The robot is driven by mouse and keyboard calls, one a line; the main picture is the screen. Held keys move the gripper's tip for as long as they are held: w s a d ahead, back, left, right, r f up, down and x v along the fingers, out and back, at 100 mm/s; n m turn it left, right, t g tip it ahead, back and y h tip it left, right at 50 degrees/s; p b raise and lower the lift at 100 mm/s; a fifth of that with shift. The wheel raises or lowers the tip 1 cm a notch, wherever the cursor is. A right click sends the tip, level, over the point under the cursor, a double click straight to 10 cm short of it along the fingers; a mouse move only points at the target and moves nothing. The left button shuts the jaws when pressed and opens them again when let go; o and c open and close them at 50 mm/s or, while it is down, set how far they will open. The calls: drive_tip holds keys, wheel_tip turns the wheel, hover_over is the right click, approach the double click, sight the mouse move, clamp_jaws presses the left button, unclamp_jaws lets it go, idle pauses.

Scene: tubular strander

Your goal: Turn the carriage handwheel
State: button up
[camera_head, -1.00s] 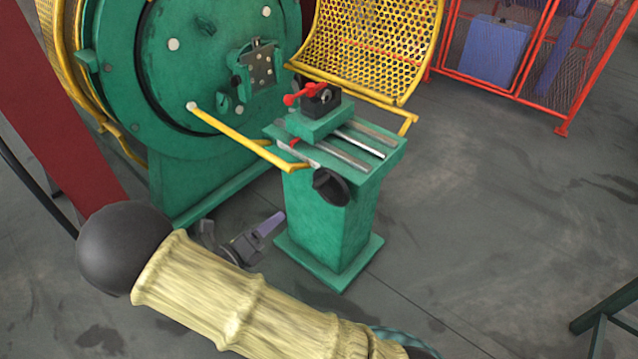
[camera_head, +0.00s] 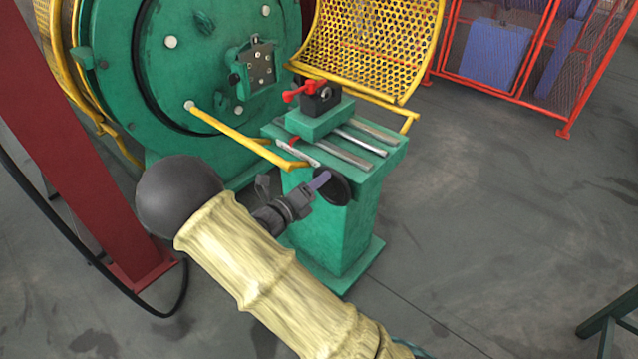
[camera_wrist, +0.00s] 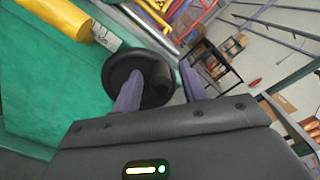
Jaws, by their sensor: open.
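The carriage handwheel (camera_head: 333,187) is a black disc on the side of the green carriage pedestal (camera_head: 350,235), below its top slide. My gripper (camera_head: 318,182) is at the handwheel in the head view, its purple-grey fingers overlapping the disc's left part. In the wrist view the handwheel (camera_wrist: 142,84) lies ahead, with a dark knob-like part at its right side. My gripper (camera_wrist: 160,88) is open there, one finger on each side of that part. I cannot tell whether the fingers touch the wheel.
A yellow bar (camera_head: 245,137) reaches from the large green disc (camera_head: 185,60) to the carriage top, just above my gripper. A red-handled clamp (camera_head: 318,96) sits on the carriage. A dark red post (camera_head: 80,150) stands left. The floor right of the pedestal is clear.

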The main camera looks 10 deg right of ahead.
drive_tip(key=shift+w+d, duration=0.35)
drive_tip(key=shift+d, duration=0.1)
drive_tip(key=shift+c, duration=0.2)
clamp_jaws()
drive_tip(key=shift+w+a+n, duration=0.1)
drive_tip(key=shift+n, duration=0.3)
